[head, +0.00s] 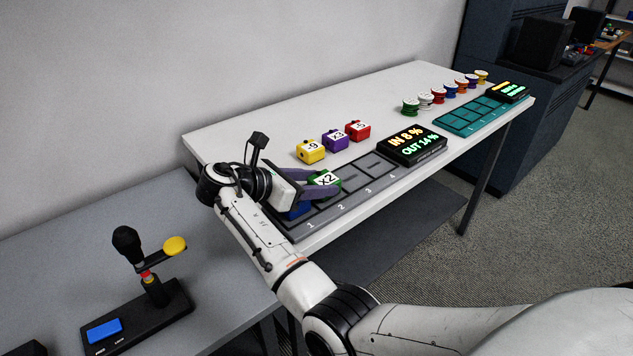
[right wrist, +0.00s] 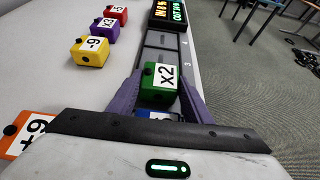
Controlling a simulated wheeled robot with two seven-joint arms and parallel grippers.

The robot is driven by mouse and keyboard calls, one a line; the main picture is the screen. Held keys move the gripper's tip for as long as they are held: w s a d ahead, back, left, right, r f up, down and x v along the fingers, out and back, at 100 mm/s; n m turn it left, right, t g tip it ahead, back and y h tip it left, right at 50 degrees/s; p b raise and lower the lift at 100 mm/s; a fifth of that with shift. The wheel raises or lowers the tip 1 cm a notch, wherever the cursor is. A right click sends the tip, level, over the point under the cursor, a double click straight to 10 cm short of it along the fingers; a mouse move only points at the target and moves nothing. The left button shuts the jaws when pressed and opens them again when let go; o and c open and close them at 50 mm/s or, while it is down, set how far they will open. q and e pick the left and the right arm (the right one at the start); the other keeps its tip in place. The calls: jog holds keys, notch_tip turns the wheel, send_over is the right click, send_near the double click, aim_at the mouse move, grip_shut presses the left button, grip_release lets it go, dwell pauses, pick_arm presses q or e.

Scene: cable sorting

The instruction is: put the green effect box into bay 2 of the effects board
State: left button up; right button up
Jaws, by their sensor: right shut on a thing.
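The green effect box (head: 324,179), labelled X2, is between the purple fingers of my right gripper (head: 326,186), which is shut on it. In the right wrist view the green box (right wrist: 158,84) sits between both fingers (right wrist: 160,88). It is upright at about bay 2 of the grey effects board (head: 352,203). I cannot tell whether it touches the bay floor. A blue box (head: 298,211) is in bay 1, mostly hidden by my gripper; part of it shows in the right wrist view (right wrist: 155,115). Bays 3 and 4 are empty. My left gripper is not in view.
Yellow (head: 310,151), purple (head: 335,141) and red (head: 358,130) boxes stand behind the board. An orange box (right wrist: 36,129) is left of my gripper. A black display (head: 412,145) is at the board's far end. Several spools (head: 440,97) and a teal tray (head: 470,117) lie beyond.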

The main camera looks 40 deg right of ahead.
jog(key=o, duration=1.2)
jog(key=shift+f, duration=0.1)
jog(key=shift+c, duration=0.2)
jog(key=p+v, duration=0.1)
jog(key=v, duration=0.1)
jog(key=p+v, duration=0.3)
jog(key=v, duration=0.2)
jog(key=shift+r+p, duration=0.3)
jog(key=shift+p, duration=0.1)
jog(key=shift+s+a, duration=0.1)
jog(key=shift+a, duration=0.1)
